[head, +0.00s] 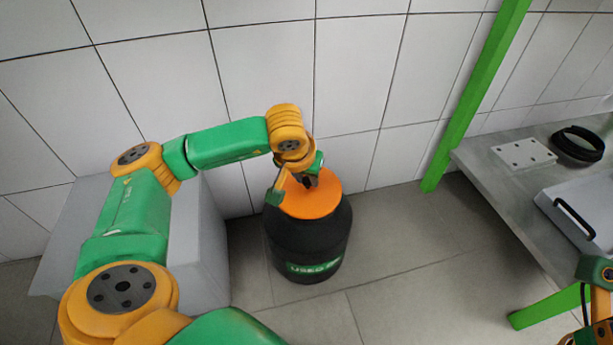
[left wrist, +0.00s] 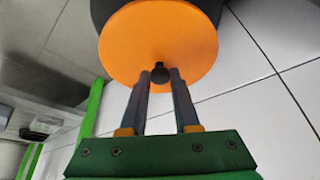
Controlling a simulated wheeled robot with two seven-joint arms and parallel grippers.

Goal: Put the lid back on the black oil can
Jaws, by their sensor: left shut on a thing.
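The black oil can (head: 308,245) stands on the floor by the tiled wall, with a green label on its front. The round orange lid (head: 318,203) is over the can's top; whether it touches the can or hovers just above it I cannot tell. My left gripper (head: 311,181) is shut on the lid's small dark knob (left wrist: 159,73). In the left wrist view, the fingers of my left gripper (left wrist: 160,82) close around this knob, and the lid (left wrist: 145,35) hides most of the can (left wrist: 208,10). My right gripper's fingers are not visible.
A grey box-shaped block (head: 205,245) stands left of the can. A metal table (head: 490,165) at the right carries a white perforated plate (head: 524,153), a black ring (head: 577,145) and a grey tray (head: 560,190). A green post (head: 470,105) stands between. Floor right of the can is clear.

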